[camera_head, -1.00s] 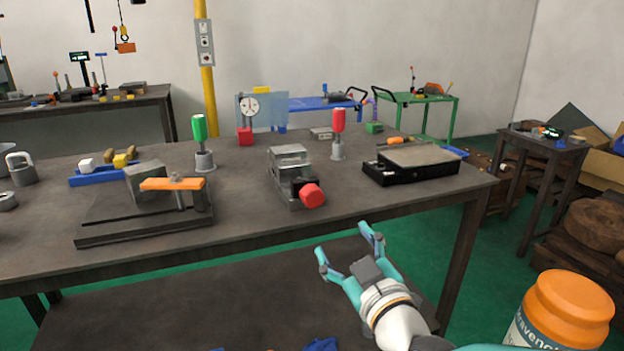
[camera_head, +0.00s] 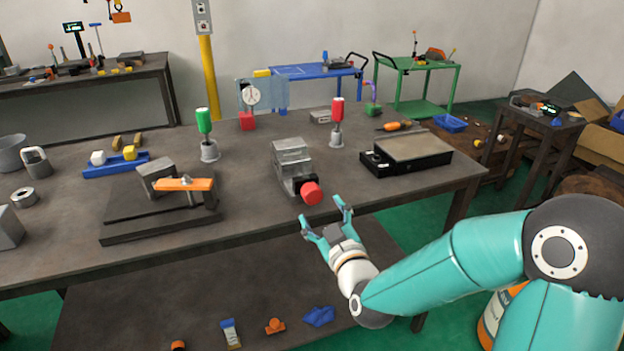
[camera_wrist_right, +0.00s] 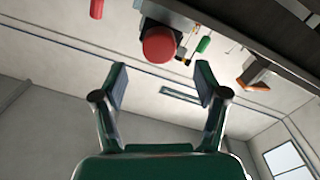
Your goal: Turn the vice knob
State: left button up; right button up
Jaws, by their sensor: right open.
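The vice (camera_head: 292,165) is a grey metal block near the front edge of the table, with its red knob (camera_head: 312,193) facing the front. My right gripper (camera_head: 324,213) is open and empty, just in front of and slightly below the knob in the head view. In the right wrist view the red knob (camera_wrist_right: 159,44) shows beyond the open fingers (camera_wrist_right: 162,85), roughly in line with the gap between them. A gap between fingers and knob remains visible there. My left gripper is not in view.
The workbench (camera_head: 250,222) also bears a clamp fixture with an orange bar (camera_head: 184,184) to the left and a black-based flat plate (camera_head: 412,148) to the right. A green-handled tool (camera_head: 204,122) and a red-handled tool (camera_head: 337,110) stand behind the vice. A lower shelf (camera_head: 200,290) lies below.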

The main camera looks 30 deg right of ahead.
aim_at(314, 198)
jog(key=p+x, duration=0.1)
jog(key=x, duration=0.6)
jog(key=shift+w+f, duration=0.15)
jog(key=shift+w, duration=0.05)
jog(key=c, duration=1.1)
jog(key=shift+f+b, duration=0.1)
jog(key=shift+b, duration=0.45)
jog(key=shift+c, duration=0.2)
jog(key=m+b, duration=0.3)
jog(key=b, duration=0.1)
jog(key=shift+b, duration=0.4)
jog(key=shift+m, duration=0.5)
